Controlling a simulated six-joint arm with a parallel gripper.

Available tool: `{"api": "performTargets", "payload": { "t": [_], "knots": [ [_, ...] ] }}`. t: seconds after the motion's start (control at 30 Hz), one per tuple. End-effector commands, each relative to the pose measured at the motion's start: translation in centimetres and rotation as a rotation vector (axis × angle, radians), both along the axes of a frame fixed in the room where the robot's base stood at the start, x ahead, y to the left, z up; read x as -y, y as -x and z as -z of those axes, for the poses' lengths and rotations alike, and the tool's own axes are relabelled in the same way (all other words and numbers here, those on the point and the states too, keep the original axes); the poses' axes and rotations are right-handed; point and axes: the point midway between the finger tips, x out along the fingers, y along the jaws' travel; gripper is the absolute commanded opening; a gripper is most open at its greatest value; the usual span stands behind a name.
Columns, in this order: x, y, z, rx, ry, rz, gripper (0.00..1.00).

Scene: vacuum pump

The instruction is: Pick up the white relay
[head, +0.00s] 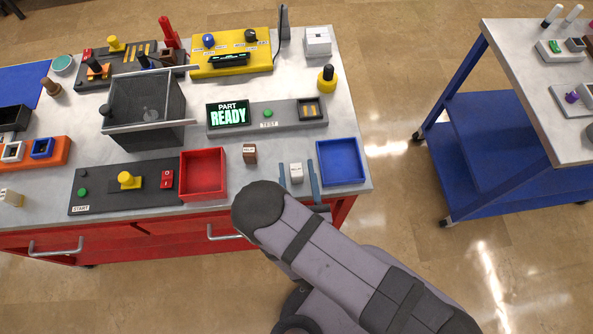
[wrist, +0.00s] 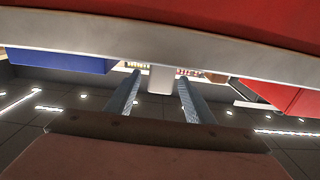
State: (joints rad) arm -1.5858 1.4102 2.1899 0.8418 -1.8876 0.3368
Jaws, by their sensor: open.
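The white relay (head: 297,173) is a small white block standing near the front edge of the table, between the red tray and the blue tray. My gripper (head: 296,165) is open, with one blue-grey finger on each side of the relay in the head view. In the wrist view the relay (wrist: 162,79) shows between the tips of the two fingers of my gripper (wrist: 159,80). The relay's lower part is not clear in the head view.
A blue tray (head: 361,180) stands close on the right. A brown relay (head: 250,154) and a red tray (head: 182,186) stand on the left. A test panel (head: 285,124) lies behind, beside a display reading PART READY (head: 228,114). A separate cart (head: 540,70) stands at right.

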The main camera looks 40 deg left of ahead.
Motion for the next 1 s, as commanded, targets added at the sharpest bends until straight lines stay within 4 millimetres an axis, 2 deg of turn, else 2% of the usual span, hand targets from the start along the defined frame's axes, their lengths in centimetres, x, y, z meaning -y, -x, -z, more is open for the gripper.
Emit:
{"api": "performTargets", "payload": {
  "t": [0.4, 0.43, 0.6, 1.0],
  "knots": [
    [-0.65, -0.62, -0.05, 0.001, -0.001, -0.001, 0.48],
    [-0.64, -0.61, -0.05, 0.001, -0.001, -0.001, 0.46],
    [-0.63, -0.61, -0.04, 0.001, -0.001, -0.001, 0.05],
    [-0.62, -0.61, -0.39, 0.001, -0.001, 0.000, 0.04]
  ]
}}
